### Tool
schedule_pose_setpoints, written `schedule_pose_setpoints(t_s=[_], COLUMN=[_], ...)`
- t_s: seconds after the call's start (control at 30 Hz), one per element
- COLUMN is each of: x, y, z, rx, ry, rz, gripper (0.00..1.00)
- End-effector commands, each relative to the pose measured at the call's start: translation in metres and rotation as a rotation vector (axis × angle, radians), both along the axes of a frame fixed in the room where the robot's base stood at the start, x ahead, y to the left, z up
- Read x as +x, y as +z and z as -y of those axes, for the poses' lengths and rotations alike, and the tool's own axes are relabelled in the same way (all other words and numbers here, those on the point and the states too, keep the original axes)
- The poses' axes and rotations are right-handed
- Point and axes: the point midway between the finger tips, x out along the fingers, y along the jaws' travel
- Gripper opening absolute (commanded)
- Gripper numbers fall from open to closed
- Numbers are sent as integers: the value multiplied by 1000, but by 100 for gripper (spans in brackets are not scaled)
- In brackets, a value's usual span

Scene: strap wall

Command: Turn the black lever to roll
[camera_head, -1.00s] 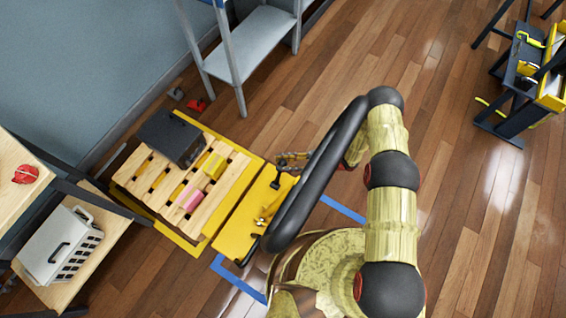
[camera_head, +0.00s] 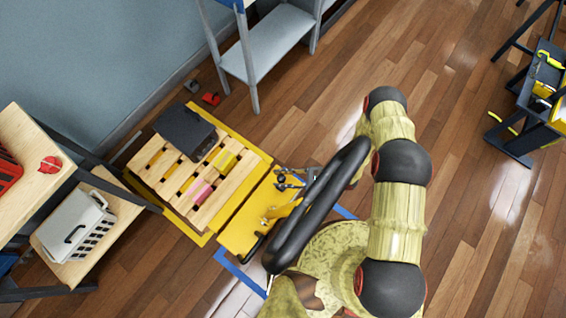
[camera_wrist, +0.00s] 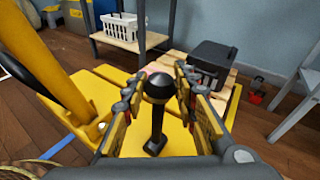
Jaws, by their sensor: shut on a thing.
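The black lever (camera_wrist: 157,125) stands upright on the yellow machine (camera_wrist: 185,140) in the wrist view, with a round black knob on top. My gripper (camera_wrist: 166,86) has its fingers on both sides of the knob and is shut on it. In the head view my gripper (camera_head: 290,180) is over the yellow machine (camera_head: 240,232), at the lever, and mostly hides it. No roll marking is readable.
A wooden pallet (camera_head: 185,185) holds a dark box (camera_head: 184,131), a yellow block (camera_head: 224,161) and a pink block (camera_head: 201,193). A thick yellow post (camera_wrist: 45,62) rises close left of my gripper. A grey shelf (camera_head: 270,48) stands behind; open floor lies right.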

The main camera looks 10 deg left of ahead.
Motion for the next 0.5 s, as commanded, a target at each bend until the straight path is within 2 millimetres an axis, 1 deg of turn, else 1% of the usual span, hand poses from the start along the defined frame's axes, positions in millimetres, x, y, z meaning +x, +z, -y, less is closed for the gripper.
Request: schedule_pose_setpoints(t_s=[0.03,0.17,0.2,0.5], x=[-3,-3,-3,-2], y=[0,0,0,0], z=[0,0,0,0], rx=[1,0,0,0], ry=[2,3,3,1], rz=[-6,-7,-8,-5], gripper=[0,0,30,47])
